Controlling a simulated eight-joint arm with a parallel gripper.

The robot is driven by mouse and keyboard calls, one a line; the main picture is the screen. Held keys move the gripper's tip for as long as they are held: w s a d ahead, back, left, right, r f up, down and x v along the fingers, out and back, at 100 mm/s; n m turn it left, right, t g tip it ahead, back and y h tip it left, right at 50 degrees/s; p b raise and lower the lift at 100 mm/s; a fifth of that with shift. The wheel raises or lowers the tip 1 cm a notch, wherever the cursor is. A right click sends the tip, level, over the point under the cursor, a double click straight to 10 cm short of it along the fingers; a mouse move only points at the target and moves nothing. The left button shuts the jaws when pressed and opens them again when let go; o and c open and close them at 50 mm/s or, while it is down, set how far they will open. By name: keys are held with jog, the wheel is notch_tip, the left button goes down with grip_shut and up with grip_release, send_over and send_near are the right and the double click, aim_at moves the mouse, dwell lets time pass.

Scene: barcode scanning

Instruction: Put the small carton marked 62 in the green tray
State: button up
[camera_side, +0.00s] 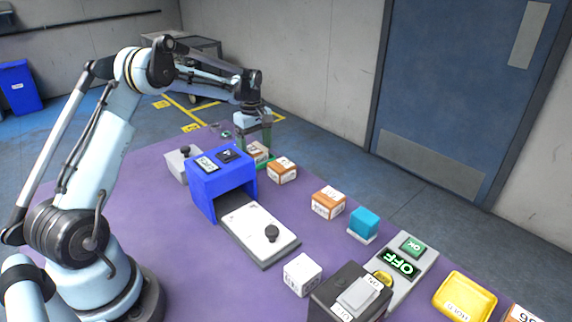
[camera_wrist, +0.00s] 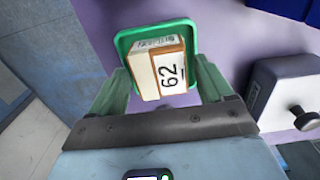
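The green tray (camera_wrist: 150,31) shows as a rounded rim behind the carton in the wrist view. The carton hides much of the tray, and whether they touch is unclear.
A blue scanner housing (camera_side: 222,182) and a grey block with a knob (camera_side: 181,163) stand near my gripper.

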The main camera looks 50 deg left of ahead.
aim_at(255, 148)
jog(key=shift+o, duration=0.3)
jog(key=shift+r, duration=0.1)
notch_tip(255, 148, up, 11)
jog(key=s+d+r+m+t, duration=0.2)
jog(key=d+r+m, duration=0.3)
jog(key=d, duration=0.3)
jog(key=s+d+f+m+t, duration=0.2)
jog(key=s+d+m, duration=0.4)
jog(key=s+d, duration=0.1)
jog(key=s+d+f+m+t, duration=0.3)
jog(key=s+d+m, duration=0.4)
jog(key=s+d, duration=0.1)
jog(key=shift+s+d, duration=0.25)
jog(key=shift+s, duration=0.05)
dwell(0.5)
